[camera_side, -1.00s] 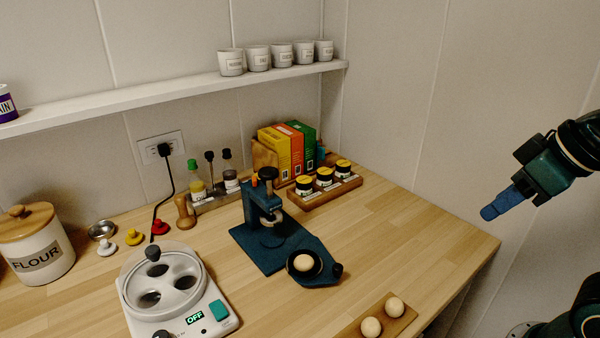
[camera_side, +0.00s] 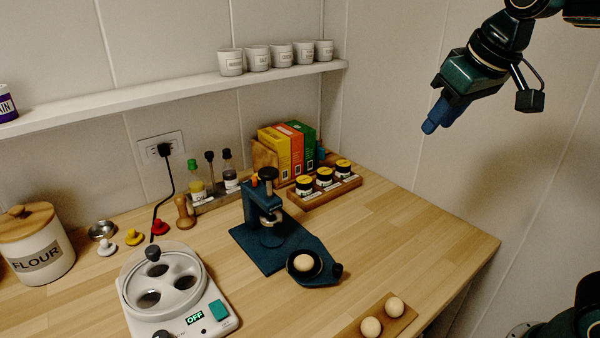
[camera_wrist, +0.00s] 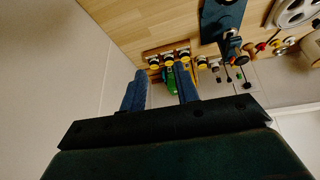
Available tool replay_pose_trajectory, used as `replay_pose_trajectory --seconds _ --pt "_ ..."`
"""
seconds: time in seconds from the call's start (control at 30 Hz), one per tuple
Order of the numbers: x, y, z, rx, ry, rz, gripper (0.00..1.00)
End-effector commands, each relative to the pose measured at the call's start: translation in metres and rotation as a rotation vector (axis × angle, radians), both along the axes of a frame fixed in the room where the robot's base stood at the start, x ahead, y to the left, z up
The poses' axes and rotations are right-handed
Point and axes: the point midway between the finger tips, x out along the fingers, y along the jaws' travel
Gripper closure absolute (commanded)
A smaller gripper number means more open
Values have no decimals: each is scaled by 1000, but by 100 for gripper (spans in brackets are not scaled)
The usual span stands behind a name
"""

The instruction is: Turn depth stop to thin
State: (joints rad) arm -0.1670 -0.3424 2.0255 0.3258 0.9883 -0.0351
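A dark blue press (camera_side: 268,250) stands on the wooden counter, with a dark round knob (camera_side: 267,173) on top and a small orange piece (camera_side: 254,181) beside that knob. I cannot tell which part is the depth stop, and no thickness marking can be read. A pale dough ball (camera_side: 304,263) sits on the round plate at the press's front. My gripper (camera_side: 431,126) is high in the air to the right of the press, well apart from it. In the wrist view its two blue fingers (camera_wrist: 160,88) are spread with nothing between them. The press (camera_wrist: 222,22) also shows there, at the top.
A white appliance (camera_side: 178,295) reading OFF stands left of the press. Bottles, boxes and a rack of jars (camera_side: 325,185) stand behind it. A board (camera_side: 385,318) with two dough balls lies at the front. The counter's right side (camera_side: 410,230) is clear.

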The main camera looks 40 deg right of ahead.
Motion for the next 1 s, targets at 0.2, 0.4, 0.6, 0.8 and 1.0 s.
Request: replay_pose_trajectory --seconds 0.2,0.4,0.6,0.8,1.0 --pt "55 17 18 -8 11 -49 69" --pt "102 39 27 -7 17 -98 69" --pt "143 69 26 -1 26 -145 69" --pt "179 105 16 13 35 -194 69" --pt "208 146 -2 33 46 -241 69"
